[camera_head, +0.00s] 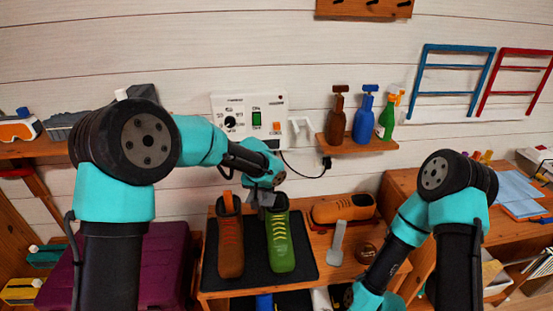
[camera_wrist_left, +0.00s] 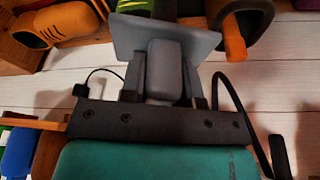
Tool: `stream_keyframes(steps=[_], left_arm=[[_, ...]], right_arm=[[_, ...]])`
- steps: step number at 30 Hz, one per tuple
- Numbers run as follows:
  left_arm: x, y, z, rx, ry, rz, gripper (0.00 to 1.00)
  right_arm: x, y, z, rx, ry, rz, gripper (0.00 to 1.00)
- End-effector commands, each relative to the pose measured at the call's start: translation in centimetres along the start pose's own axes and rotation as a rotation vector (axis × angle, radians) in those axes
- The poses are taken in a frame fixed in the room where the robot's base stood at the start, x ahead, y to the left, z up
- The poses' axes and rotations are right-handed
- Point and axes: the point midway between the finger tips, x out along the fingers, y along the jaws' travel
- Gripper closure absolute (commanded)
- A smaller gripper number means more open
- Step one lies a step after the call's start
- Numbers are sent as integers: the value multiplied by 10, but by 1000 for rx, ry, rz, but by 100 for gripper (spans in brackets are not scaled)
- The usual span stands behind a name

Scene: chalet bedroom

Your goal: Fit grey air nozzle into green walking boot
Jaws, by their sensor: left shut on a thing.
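The green walking boot (camera_head: 281,245) stands on a dark mat with its opening toward the wall; a sliver of it shows at the top of the left wrist view (camera_wrist_left: 134,6). My left gripper (camera_head: 268,196) is at the boot's opening, shut on the grey air nozzle (camera_wrist_left: 166,68). The nozzle's broad grey plate faces the boot in the left wrist view. Whether its end is inside the opening is hidden. My right arm reaches down to the bottom edge of the head view; its fingertips are not visible.
A brown boot (camera_head: 230,248) with an orange piece (camera_head: 228,200) in it stands close left of the green one. An orange shoe (camera_head: 342,208) and an upright grey tool (camera_head: 338,243) are to the right. A wall shelf (camera_head: 357,146) holds several bottles. A white control panel (camera_head: 247,117) is behind.

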Motion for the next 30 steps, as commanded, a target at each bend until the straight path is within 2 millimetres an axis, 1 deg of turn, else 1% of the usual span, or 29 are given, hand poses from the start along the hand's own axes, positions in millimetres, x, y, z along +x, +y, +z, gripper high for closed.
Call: stream_keyframes(steps=[1, 3, 9, 12, 15, 18, 21, 30], left_arm=[[-1, 2, -16, -15, 4, -3, 97], [-4, 4, -35, -36, 4, -9, 97], [-14, 14, -84, -87, 3, -23, 97], [-19, 20, -103, -105, 3, -29, 97], [-23, 25, -116, -118, 2, -33, 97], [-26, 28, -124, -124, 1, -35, 97], [-27, 29, -126, -126, 0, -36, 97], [-27, 29, -126, -126, 0, -36, 97]], right_arm=[[0, 0, 0, 0, 0, 0, 57], [0, 0, 0, 0, 0, 0, 57], [0, 0, 0, 0, 0, 0, 57], [0, 0, 0, 0, 0, 0, 57], [0, 0, 0, 0, 0, 0, 57], [0, 0, 0, 0, 0, 0, 57], [0, 0, 0, 0, 0, 0, 57], [0, 0, 0, 0, 0, 0, 57]])
